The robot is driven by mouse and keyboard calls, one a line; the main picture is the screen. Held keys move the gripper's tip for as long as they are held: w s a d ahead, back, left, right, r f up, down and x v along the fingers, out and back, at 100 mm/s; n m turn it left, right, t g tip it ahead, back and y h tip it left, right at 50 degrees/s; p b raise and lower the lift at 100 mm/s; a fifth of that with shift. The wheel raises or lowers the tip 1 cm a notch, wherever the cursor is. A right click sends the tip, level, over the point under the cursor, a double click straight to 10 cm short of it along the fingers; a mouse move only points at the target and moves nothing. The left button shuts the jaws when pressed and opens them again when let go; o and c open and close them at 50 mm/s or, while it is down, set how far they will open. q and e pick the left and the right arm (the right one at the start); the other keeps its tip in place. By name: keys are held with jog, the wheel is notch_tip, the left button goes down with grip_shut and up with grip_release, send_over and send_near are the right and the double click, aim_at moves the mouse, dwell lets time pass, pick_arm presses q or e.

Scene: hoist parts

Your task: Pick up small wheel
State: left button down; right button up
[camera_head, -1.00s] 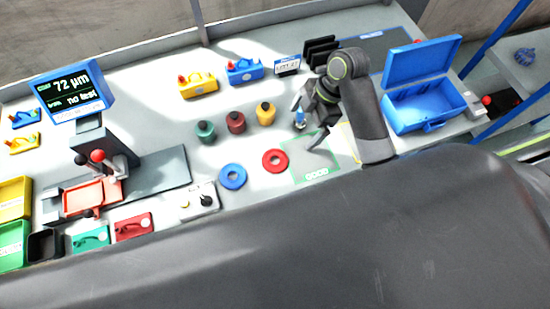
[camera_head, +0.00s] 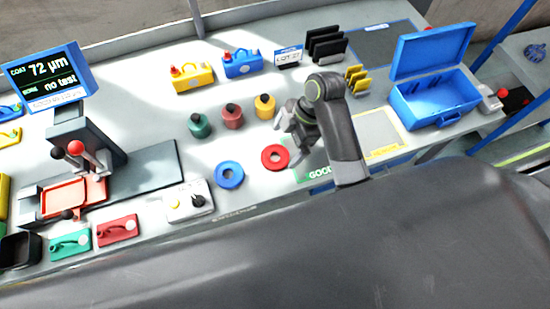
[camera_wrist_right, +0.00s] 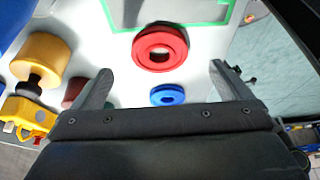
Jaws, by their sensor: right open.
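Two flat wheels with centre holes lie on the grey table: a red wheel (camera_head: 265,158) and, to its left and nearer, a blue wheel (camera_head: 218,177). They look similar in size in the head view. My right gripper (camera_head: 288,143) is open and empty, above the table close to the red wheel. In the right wrist view the red wheel (camera_wrist_right: 143,52) shows just beyond the gap between the open fingertips (camera_wrist_right: 162,72). The blue wheel (camera_wrist_right: 156,97) shows between the fingers, partly cut off by the gripper body. My left gripper is not in view.
Green (camera_head: 200,126), red (camera_head: 232,117) and yellow (camera_head: 264,107) knobbed cylinders stand behind the wheels. An open blue case (camera_head: 432,108) is at the right. A gauge stand with a display (camera_head: 50,77) is at the left.

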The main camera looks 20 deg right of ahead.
aim_at(274, 159)
jog(key=shift+p+x, duration=0.55)
jog(key=shift+x, duration=2.2)
jog(key=shift+w+r, duration=0.1)
jog(key=shift+r, duration=0.05)
jog(key=c, duration=1.5)
